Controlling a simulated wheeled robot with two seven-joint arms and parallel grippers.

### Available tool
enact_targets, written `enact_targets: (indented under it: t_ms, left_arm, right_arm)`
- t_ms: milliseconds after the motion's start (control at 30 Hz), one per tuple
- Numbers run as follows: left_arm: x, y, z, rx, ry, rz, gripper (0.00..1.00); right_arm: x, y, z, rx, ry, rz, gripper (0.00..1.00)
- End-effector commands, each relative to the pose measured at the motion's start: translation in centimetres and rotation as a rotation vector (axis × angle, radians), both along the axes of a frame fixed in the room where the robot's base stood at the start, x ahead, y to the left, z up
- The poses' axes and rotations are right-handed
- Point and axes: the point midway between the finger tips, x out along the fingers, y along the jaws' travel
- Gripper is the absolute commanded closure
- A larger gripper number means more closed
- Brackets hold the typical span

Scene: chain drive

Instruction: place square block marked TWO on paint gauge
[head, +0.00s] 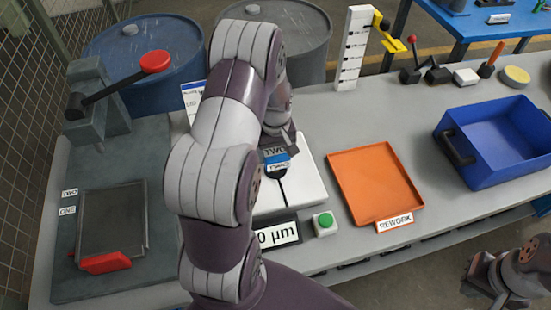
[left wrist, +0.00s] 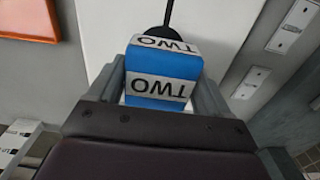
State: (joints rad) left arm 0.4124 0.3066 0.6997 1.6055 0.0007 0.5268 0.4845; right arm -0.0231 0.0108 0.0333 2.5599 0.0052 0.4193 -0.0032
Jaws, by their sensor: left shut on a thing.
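The square block marked TWO (head: 277,160), blue with white TWO bands, is held in my left gripper (head: 280,143) over the white plate of the paint gauge (head: 306,190). In the left wrist view the block (left wrist: 163,75) sits between the two fingers of my left gripper (left wrist: 160,90), with the white plate (left wrist: 218,30) behind it. I cannot tell whether the block touches the plate. A dark probe or cord (left wrist: 169,14) lies just beyond the block. The gauge's display (head: 277,236) reads 0 µm; my left arm hides part of the gauge. My right gripper (head: 500,292) is at the lower right, its fingers unclear.
A green button (head: 324,222) stands right of the display. An orange REWORK tray (head: 372,180) lies empty to the right, then a blue bin (head: 500,145). A lever press (head: 98,105) and a grey tray with a red front (head: 110,225) stand left.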

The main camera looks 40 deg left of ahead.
Motion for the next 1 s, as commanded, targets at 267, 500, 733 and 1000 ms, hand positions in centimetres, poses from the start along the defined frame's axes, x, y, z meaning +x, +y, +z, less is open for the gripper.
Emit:
enact_targets:
  t_ms: [267, 500, 733, 1000]
  left_arm:
    - [-0.1, 0.0, -3.9, 0.0, 0.001, 0.0, 0.68]
    - [-0.1, 0.0, -4.1, -0.001, 0.001, -0.001, 0.68]
    - [-0.1, 0.0, -4.3, -0.001, 0.002, -0.001, 0.0]
    - [0.0, 0.0, -2.7, 0.001, -0.002, -0.001, 0.0]
  right_arm:
    - [0.0, 0.0, 0.6, 0.0, 0.0, 0.0, 1.0]
    - [0.0, 0.0, 0.5, 0.0, 0.0, 0.0, 1.0]
    - [0.0, 0.0, 0.4, 0.0, 0.0, 0.0, 1.0]
    - [0.0, 0.0, 0.4, 0.0, 0.0, 0.0, 1.0]
